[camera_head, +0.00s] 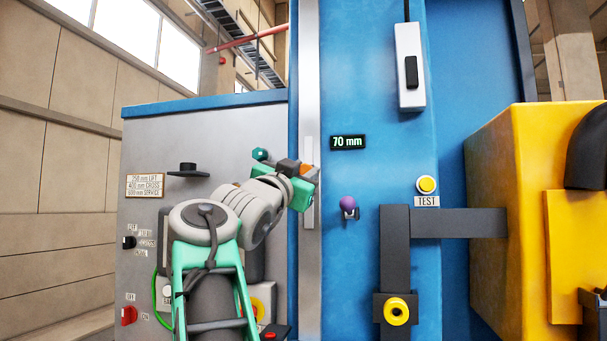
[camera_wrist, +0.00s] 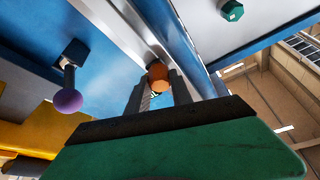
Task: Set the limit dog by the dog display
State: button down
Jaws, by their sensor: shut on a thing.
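The dog display (camera_head: 348,142) on the blue column reads 70 mm in green. A pale vertical rail (camera_head: 309,70) runs to its left and also shows in the wrist view (camera_wrist: 118,35). My gripper (camera_head: 311,178) is at this rail, a little lower than the display. In the wrist view its two dark fingers are shut on an orange round-ended piece (camera_wrist: 158,73), which looks like the limit dog's knob, against the rail. The dog's body is mostly hidden behind the fingers, and my gripper covers most of it in the head view.
A purple ball-ended lever (camera_head: 347,203) sticks out of the column right of my gripper; it also shows in the wrist view (camera_wrist: 68,100). A plate (camera_head: 146,186) lists 250 mm lift, 400 mm cross, 600 mm service. A yellow TEST button (camera_head: 427,185) and dark bracket (camera_head: 455,223) stand farther right.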

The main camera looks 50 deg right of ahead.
jog(key=shift+r, duration=0.6)
jog(key=c, duration=1.1)
grip_release()
jog(key=b+v, duration=0.3)
jog(key=v, duration=0.5)
jog(key=shift+b, duration=0.3)
